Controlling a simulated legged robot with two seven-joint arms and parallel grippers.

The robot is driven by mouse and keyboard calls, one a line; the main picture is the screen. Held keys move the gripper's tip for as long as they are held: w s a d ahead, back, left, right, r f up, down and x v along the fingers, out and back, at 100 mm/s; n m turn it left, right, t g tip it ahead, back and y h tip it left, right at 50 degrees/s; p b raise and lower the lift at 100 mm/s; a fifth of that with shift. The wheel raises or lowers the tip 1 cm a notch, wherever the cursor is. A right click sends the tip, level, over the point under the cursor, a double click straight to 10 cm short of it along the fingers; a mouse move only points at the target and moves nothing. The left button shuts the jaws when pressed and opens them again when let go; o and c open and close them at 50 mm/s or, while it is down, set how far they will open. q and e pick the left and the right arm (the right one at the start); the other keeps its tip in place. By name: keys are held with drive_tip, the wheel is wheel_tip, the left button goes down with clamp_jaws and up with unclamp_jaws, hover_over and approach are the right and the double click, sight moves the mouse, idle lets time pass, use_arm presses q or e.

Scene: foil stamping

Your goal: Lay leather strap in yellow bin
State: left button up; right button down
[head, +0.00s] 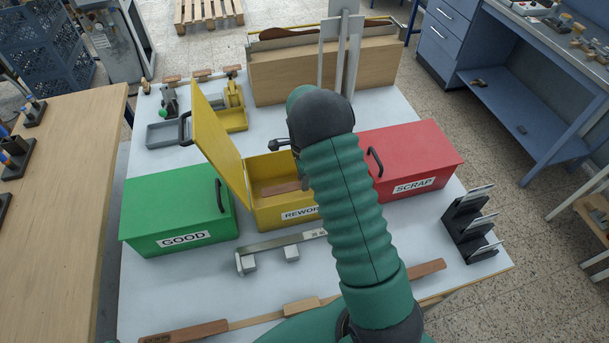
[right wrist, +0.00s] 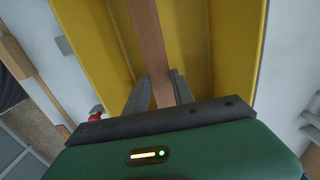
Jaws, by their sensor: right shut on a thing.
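The yellow bin (head: 248,212), labelled REWORK, stands open between the green and red bins, its lid (head: 215,135) raised on the left. A brown leather strap (head: 280,187) shows inside its opening; my arm hides part of it. In the right wrist view the strap (right wrist: 146,25) runs between the two fingers of my right gripper (right wrist: 160,82), which is shut on it. The yellow bin's walls (right wrist: 90,40) lie around and below the strap there. I cannot tell whether the strap touches the bin floor. My left gripper is not in view.
The closed green GOOD bin (head: 175,205) and closed red SCRAP bin (head: 415,150) flank the yellow bin. A metal gauge (head: 280,245) and a wooden strip (head: 300,307) lie in front. A wooden box (head: 290,75) stands behind, a black rack (head: 470,225) at right.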

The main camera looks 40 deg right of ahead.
drive_tip(key=shift+a+r, duration=0.1)
drive_tip(key=shift+a, duration=0.15)
drive_tip(key=c, duration=1.5)
unclamp_jaws()
drive_tip(key=o, duration=0.5)
drive_tip(key=shift+d, duration=0.2)
drive_tip(key=shift+c, duration=0.2)
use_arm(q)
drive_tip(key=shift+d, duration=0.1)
use_arm(e)
drive_tip(key=shift+o, duration=0.2)
drive_tip(key=shift+d, duration=0.25)
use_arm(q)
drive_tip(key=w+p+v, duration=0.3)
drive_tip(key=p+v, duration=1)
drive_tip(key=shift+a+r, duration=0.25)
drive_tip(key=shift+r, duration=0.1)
use_arm(e)
wheel_tip(320, 180, up, 16)
drive_tip(key=shift+a, duration=0.2)
